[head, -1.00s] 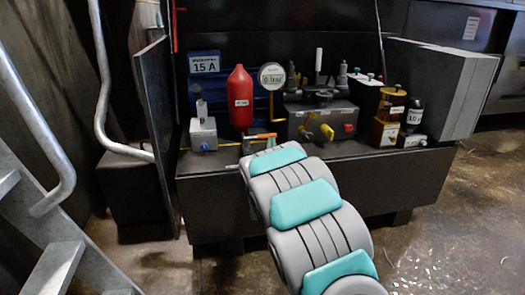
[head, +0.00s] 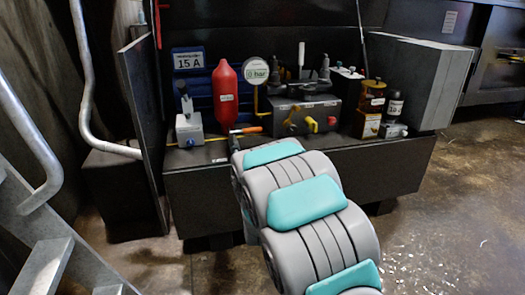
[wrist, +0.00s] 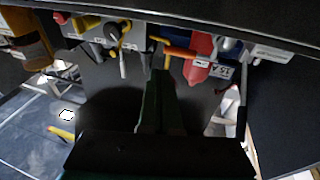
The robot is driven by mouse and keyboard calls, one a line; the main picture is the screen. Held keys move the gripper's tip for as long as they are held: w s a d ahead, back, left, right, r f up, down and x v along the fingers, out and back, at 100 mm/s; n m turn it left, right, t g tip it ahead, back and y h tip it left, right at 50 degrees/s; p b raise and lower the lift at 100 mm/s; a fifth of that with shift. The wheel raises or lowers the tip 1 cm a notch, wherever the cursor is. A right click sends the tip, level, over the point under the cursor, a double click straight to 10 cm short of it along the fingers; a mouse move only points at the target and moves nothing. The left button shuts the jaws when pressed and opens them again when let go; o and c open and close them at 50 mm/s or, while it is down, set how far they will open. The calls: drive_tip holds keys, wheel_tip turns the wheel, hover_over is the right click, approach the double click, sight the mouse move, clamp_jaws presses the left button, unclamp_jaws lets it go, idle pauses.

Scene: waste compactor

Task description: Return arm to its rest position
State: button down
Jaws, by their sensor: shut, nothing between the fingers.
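My arm reaches forward toward the black bench (head: 330,165) in the head view, with its grey and teal links filling the lower middle. My gripper is hidden behind them there. In the wrist view my gripper (wrist: 160,78) is shut and empty, its dark fingers together. Its tips appear near an orange-handled part (wrist: 178,52), which also shows in the head view (head: 247,130). I cannot tell whether they touch.
The bench holds a red cylinder (head: 225,95), a round gauge (head: 256,71), a grey valve block (head: 305,118) and a small lever box (head: 189,129). A metal ladder (head: 40,265) stands at left. A tall grey block (head: 420,80) bounds the right. Wet floor lies at lower right.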

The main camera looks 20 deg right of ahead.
drive_tip(key=shift+s+f+b, duration=0.25)
drive_tip(key=shift+s+b, duration=0.9)
drive_tip(key=shift+b, duration=0.15)
drive_tip(key=s+a+f+g+y, duration=0.25)
drive_tip(key=s+g, duration=0.25)
drive_tip(key=s, duration=0.3)
drive_tip(key=s+a+f+n+g+y, duration=0.1)
drive_tip(key=s+a+f+g, duration=0.25)
drive_tip(key=s, duration=0.45)
drive_tip(key=s+a+f+g+y, duration=0.2)
drive_tip(key=s+f+g, duration=0.25)
drive_tip(key=s, duration=0.35)
drive_tip(key=s+a+r+n+g, duration=0.15)
drive_tip(key=s+g, duration=0.25)
drive_tip(key=s, duration=0.9)
drive_tip(key=s+r+n+g, duration=0.15)
drive_tip(key=s+g, duration=0.25)
drive_tip(key=s, duration=0.8)
wheel_tip(320, 180, up, 16)
drive_tip(key=p, duration=1.5)
drive_tip(key=shift+f+m, duration=0.15)
drive_tip(key=shift+m, duration=0.25)
drive_tip(key=shift+d, duration=0.1)
